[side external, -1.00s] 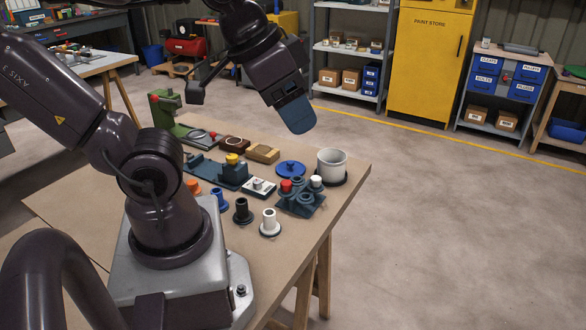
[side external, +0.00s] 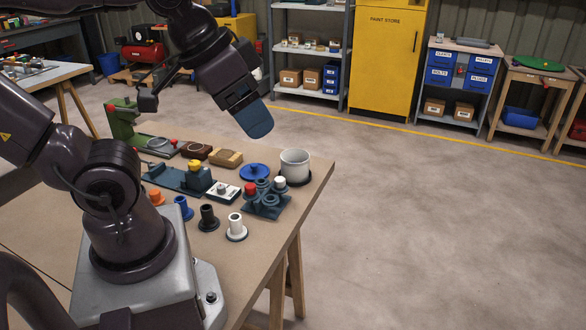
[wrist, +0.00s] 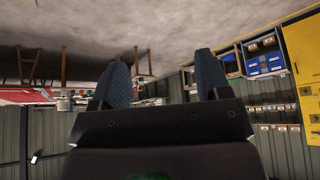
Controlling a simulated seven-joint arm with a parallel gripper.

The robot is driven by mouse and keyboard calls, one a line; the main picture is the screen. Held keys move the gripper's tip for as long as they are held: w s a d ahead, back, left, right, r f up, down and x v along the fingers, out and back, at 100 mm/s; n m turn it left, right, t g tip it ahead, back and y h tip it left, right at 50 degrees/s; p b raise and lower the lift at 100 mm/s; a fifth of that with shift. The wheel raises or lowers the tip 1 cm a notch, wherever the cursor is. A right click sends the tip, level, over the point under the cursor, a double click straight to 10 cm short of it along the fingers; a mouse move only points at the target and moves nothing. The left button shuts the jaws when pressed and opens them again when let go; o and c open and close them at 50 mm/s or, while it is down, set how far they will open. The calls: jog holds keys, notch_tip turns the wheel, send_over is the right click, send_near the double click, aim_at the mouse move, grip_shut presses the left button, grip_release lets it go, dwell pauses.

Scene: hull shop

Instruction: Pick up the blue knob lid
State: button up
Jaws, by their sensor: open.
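The blue knob lid (side external: 254,171) lies flat on the workbench (side external: 268,229) in the side external view, a disc with a small knob on top. It sits just left of a light grey pot (side external: 295,163). My gripper (side external: 255,122) is in the air above the bench's far side, well clear of the lid. In the side view its fingers overlap, but the wrist view shows the two blue fingers (wrist: 163,80) spread apart with nothing between them. The lid is not visible in the wrist view.
A dark blue holder (side external: 266,208) with red and white pegs stands in front of the lid. A tan block (side external: 226,159), a white switch box (side external: 222,193) and several flanged posts (side external: 207,218) stand nearby. The front right of the bench is bare.

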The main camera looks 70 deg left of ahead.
jog(key=o, duration=0.5)
jog(key=m+g+y, duration=0.1)
jog(key=m+g, duration=0.5)
jog(key=m, duration=1)
send_near(254, 164)
jog(key=f, duration=0.4)
jog(key=shift+s+d+f, duration=0.1)
jog(key=shift+s+f, duration=0.1)
jog(key=shift+f, duration=0.15)
jog(key=shift+a+f, duration=0.15)
jog(key=shift+f, duration=0.8)
jog(key=shift+a+f, duration=0.15)
jog(key=shift+f, duration=0.8)
jog(key=shift+a+f, duration=0.2)
jog(key=shift+f, duration=0.75)
